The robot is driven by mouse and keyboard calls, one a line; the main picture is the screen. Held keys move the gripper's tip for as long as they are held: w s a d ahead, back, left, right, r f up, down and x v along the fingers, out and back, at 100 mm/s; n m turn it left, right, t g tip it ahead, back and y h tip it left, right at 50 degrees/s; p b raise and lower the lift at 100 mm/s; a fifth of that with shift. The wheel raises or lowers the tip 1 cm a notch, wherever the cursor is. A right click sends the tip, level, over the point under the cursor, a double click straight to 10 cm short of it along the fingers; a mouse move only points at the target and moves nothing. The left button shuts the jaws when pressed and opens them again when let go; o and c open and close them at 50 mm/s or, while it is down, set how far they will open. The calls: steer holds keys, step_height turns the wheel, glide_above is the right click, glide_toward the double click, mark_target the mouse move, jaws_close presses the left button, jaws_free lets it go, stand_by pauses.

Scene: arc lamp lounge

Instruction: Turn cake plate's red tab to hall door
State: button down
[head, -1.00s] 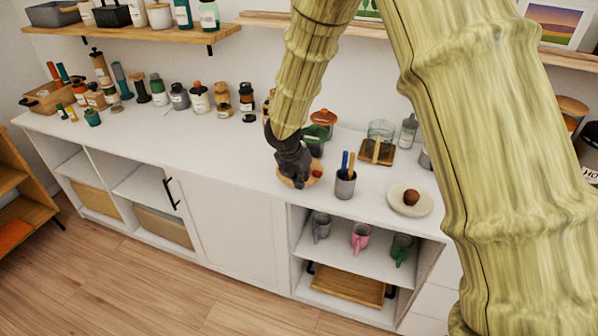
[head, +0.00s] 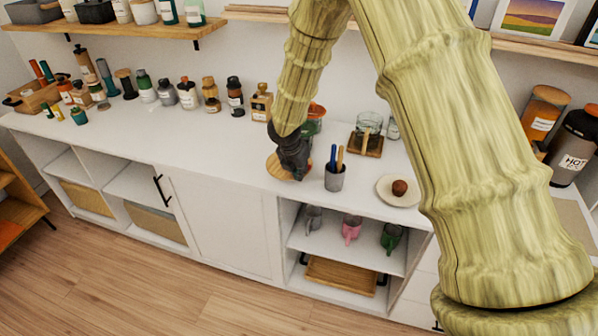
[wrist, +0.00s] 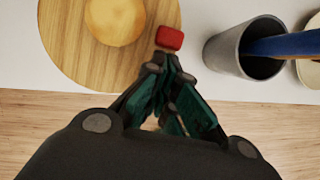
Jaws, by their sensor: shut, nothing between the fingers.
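The cake plate (head: 275,165) is a round wooden board on the white counter, partly hidden by my gripper in the head view. In the wrist view the plate (wrist: 65,55) fills the upper left, with a round yellow cake (wrist: 115,18) on it. The red tab (wrist: 169,38) is at the plate's right edge, just beyond my fingertips. My gripper (wrist: 165,65) is shut and empty, pointing down at the plate's right edge; it also shows in the head view (head: 297,174). Whether it touches the tab I cannot tell. The hall door is not in view.
A grey cup (head: 335,181) with blue and wooden handles stands close right of my gripper; the wrist view shows the cup (wrist: 222,50) too. A pale plate (head: 385,196) with a brown ball is farther right. Bottles line the back. The counter left of the plate is clear.

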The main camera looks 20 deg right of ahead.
steer(key=shift+w+d+r+n+p, duration=0.1)
steer(key=shift+d+r+n+p, duration=0.1)
steer(key=shift+d+n+p, duration=0.4)
steer(key=shift+w+d+f+n+y+p, duration=0.1)
steer(key=shift+f+n+y+p, duration=0.15)
steer(key=shift+n+y+p, duration=0.25)
